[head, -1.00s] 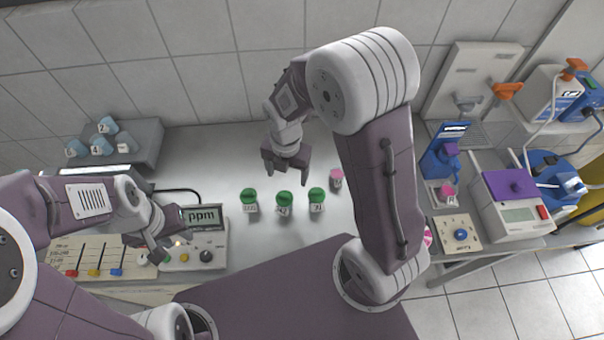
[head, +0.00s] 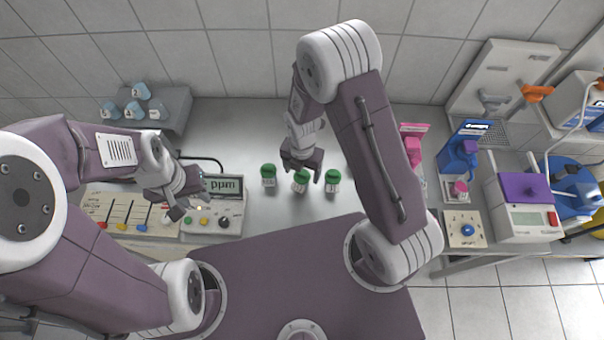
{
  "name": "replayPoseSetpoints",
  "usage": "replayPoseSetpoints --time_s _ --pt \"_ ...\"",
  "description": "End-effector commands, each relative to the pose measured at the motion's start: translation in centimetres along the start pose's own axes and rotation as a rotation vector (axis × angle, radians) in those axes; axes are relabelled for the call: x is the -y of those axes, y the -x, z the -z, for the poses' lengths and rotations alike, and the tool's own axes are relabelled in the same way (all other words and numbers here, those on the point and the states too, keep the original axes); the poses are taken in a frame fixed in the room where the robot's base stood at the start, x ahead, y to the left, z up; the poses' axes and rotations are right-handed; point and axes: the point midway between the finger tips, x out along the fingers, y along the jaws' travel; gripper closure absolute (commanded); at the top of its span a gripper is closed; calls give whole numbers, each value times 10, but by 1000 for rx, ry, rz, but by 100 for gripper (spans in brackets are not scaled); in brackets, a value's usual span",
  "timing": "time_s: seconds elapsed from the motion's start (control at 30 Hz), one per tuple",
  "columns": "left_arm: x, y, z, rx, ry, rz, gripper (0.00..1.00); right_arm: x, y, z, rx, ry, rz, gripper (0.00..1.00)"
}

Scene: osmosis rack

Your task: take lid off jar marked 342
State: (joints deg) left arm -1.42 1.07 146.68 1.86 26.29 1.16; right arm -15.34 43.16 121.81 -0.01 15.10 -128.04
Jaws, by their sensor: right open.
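Three small jars with green lids stand in a row on the grey bench: a left jar (head: 268,176), a middle jar (head: 300,181) and a right jar (head: 332,181). Each has a white label, but the numbers are too small to read, so I cannot tell which is 342. My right gripper (head: 302,162) is open, pointing down just above and behind the middle jar, its fingers spread to either side of that jar's lid. I cannot tell whether it touches the lid. My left gripper (head: 188,200) is open and empty over the left panel, away from the jars.
A ppm meter (head: 222,187) and a panel with coloured sliders (head: 125,213) are on the left. Blue-topped containers (head: 133,108) stand on a grey rack at the back left. A pink device (head: 414,130), a blue device (head: 458,152) and a purple-topped scale (head: 524,187) are on the right.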

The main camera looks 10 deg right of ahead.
Motion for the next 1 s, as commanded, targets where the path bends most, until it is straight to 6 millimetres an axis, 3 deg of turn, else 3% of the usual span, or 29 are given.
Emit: replayPoseSetpoints --time_s 0.27,0.5,1.0 --pt "0 0 0 0 0 0 64 0 -6 0 1 0 -2 24" --pt "0 0 0 0 0 0 64 0 -6 0 1 0 -1 89" --pt "0 -2 0 0 0 0 64 -1 1 -1 2 0 -2 90"
